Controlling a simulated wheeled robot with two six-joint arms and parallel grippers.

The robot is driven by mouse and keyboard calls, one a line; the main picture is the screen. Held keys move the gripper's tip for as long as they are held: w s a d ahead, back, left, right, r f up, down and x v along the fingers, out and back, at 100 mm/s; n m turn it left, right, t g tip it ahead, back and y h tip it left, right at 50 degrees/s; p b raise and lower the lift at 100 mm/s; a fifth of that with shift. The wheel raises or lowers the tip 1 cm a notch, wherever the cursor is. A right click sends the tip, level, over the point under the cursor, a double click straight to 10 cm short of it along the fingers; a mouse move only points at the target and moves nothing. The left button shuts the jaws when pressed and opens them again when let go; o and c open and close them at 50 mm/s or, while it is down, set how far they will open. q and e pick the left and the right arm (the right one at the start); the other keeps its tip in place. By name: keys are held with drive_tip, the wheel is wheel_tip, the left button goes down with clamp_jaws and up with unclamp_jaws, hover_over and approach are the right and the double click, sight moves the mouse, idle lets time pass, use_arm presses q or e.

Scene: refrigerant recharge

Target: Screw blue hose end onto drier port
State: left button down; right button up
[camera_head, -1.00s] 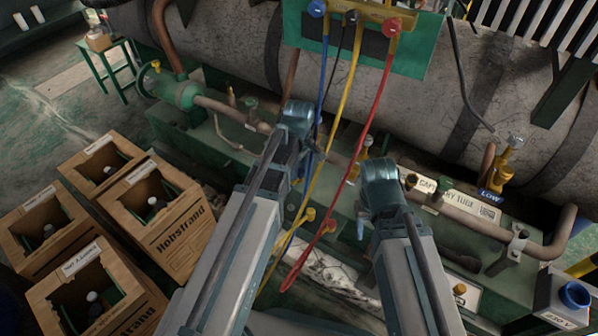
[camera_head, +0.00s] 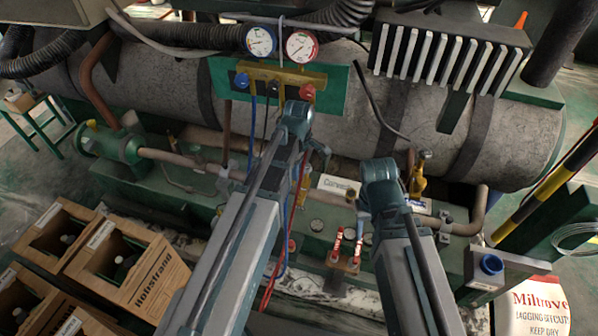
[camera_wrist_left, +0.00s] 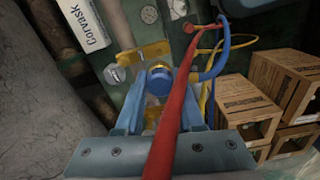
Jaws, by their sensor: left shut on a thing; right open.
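In the left wrist view, the fingers of my left gripper (camera_wrist_left: 160,108) are shut on the blue hose end (camera_wrist_left: 159,82), which shows a brass ring. The blue hose (camera_wrist_left: 222,55) loops off to the right. A brass fitting (camera_wrist_left: 150,50) lies just beyond it; I cannot tell whether they touch or if this is the drier port. In the head view, my left gripper (camera_head: 314,148) is mostly hidden behind its own wrist, in front of the manifold. My right gripper (camera_head: 364,210) is open to its right, its fingers largely hidden by its arm.
A red hose (camera_wrist_left: 170,125) crosses close in front of the left wrist camera. The gauge manifold (camera_head: 266,75) stands behind the arms. Cardboard boxes (camera_head: 130,265) stand at left, and a brass valve (camera_head: 421,172) at right.

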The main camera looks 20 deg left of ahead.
use_arm(q)
drive_tip(key=shift+d, duration=0.1)
wheel_tip(320, 180, down, 6)
drive_tip(key=b, duration=0.6)
drive_tip(key=shift+f, duration=0.1)
drive_tip(key=shift+f+b, duration=1.05)
drive_tip(key=shift+b, duration=0.25)
idle(1.1)
drive_tip(key=m, duration=0.3)
drive_tip(key=shift+m, duration=0.4)
